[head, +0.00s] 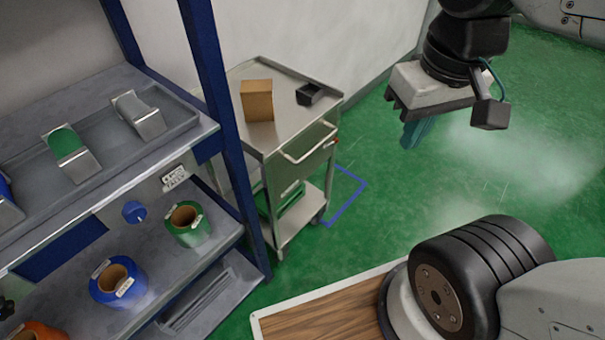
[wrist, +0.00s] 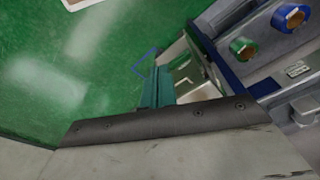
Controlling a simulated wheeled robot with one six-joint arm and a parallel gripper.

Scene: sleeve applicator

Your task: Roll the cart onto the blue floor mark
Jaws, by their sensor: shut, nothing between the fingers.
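The cart (head: 272,139) is a grey metal trolley with a top tray, a drawer with a handle and a lower shelf. It stands behind the blue rack post, near the white wall. The blue floor mark (head: 346,203) is an outline on the green floor, showing at the cart's right side; the cart hides part of it. The mark (wrist: 147,62) and cart (wrist: 187,72) also show in the wrist view, partly behind the fingers. My gripper (head: 416,133) is shut and empty, in the air to the right of the cart, apart from it. Its teal fingers (wrist: 158,88) show in the wrist view.
A cardboard box (head: 257,101) and a small black bin (head: 309,94) sit on the cart. A blue-framed rack (head: 213,100) with rolls and dispensers stands at the left. A wooden-topped surface (head: 325,312) is at the bottom. Green floor to the right of the mark is clear.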

